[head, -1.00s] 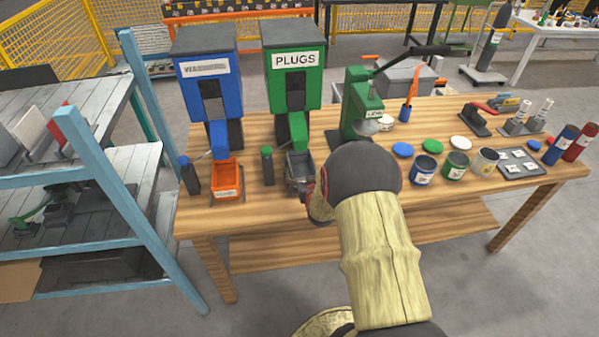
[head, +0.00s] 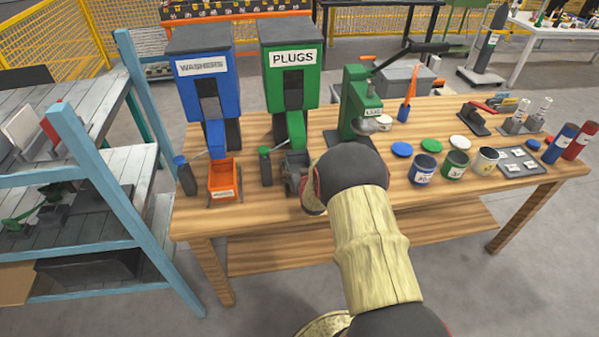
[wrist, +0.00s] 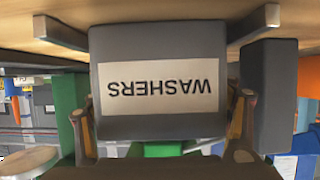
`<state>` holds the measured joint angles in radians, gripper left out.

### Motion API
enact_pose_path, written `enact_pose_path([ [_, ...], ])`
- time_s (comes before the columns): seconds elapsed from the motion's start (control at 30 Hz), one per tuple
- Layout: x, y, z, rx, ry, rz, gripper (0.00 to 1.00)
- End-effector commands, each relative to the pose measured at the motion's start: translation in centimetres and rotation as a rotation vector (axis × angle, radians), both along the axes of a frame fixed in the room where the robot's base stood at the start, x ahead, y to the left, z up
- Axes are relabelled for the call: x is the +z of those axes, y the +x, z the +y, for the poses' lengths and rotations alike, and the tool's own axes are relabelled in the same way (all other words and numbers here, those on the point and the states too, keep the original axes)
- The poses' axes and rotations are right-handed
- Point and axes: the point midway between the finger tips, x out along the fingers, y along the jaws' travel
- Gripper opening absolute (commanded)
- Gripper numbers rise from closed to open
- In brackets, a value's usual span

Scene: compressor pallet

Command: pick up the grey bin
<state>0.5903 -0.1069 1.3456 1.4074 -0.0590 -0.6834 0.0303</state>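The grey bin (head: 293,163) stands on the wooden workbench below the front of the green PLUGS dispenser (head: 291,70). My arm hides part of it in the head view. In the wrist view the picture is upside down, and the bin (wrist: 160,128) fills the middle with its white WASHERS label facing me. My gripper (wrist: 164,108) has one finger on each side of the bin. The fingers look open around it, with a narrow gap at the right side; contact at the left is unclear. My arm hides the fingers in the head view.
An orange bin (head: 222,181) sits left of the grey bin, below the blue WASHERS dispenser (head: 205,85). A small dark green-topped bottle (head: 265,167) stands between the bins. A green press (head: 356,105) stands behind my arm, with open cans (head: 423,171) to the right.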

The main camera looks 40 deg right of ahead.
Motion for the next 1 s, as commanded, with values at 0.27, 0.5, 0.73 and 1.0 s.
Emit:
enact_pose_path([
  [0.27,0.0,0.0,0.0,0.0,0.0,0.0,0.58],
  [0.5,-0.1,0.0,0.0,0.0,0.001,0.001,0.45],
  [0.73,0.0,0.0,0.0,0.0,0.001,0.001,0.44],
  [1.0,1.7,0.1,0.0,0.0,-0.001,-0.002,0.43],
])
